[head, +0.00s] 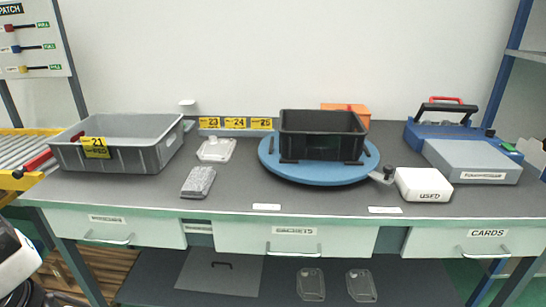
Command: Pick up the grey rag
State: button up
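The grey rag (198,182) lies folded on the dark worktop, left of the middle and close to the front edge. It looks speckled grey and roughly rectangular, and nothing covers it. My gripper is not in the head view. A white and dark part at the lower left edge may belong to my arm, but I cannot tell.
The worktop (330,200) holds a grey bin (160,156), a clear lidded container (215,150), a blue turntable (300,176) with a black crate (322,150), a white box marked USED (424,185), and a blue machine (448,131). The surface around the rag is clear.

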aim_at(197, 186)
jog(key=i+j, duration=0.15)
jog(key=i, duration=0.4)
jog(key=i+j, duration=0.2)
jog(key=i, duration=0.3)
jog(key=u, duration=0.05)
